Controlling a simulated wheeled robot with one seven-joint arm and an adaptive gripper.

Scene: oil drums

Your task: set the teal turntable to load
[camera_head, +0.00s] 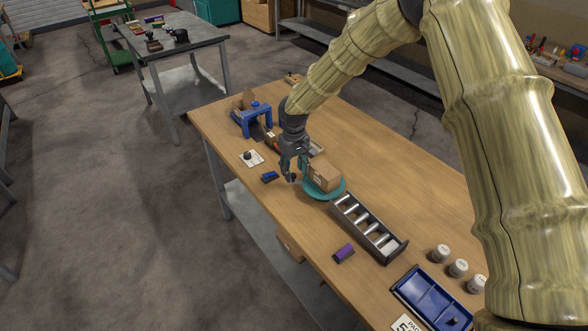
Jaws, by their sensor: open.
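The teal turntable (331,195) is a round disc on the wooden workbench, just behind the roller tray. Whether the fingers touch the disc rim I cannot tell. No readable load mark shows on the turntable at this size.
A roller tray (401,249) lies right of the turntable. A purple block (344,253), blue block (270,177), white plate with black knob (251,158) and blue frame (254,120) are nearby. A blue tray (408,291) and white canisters (440,253) stand near right.

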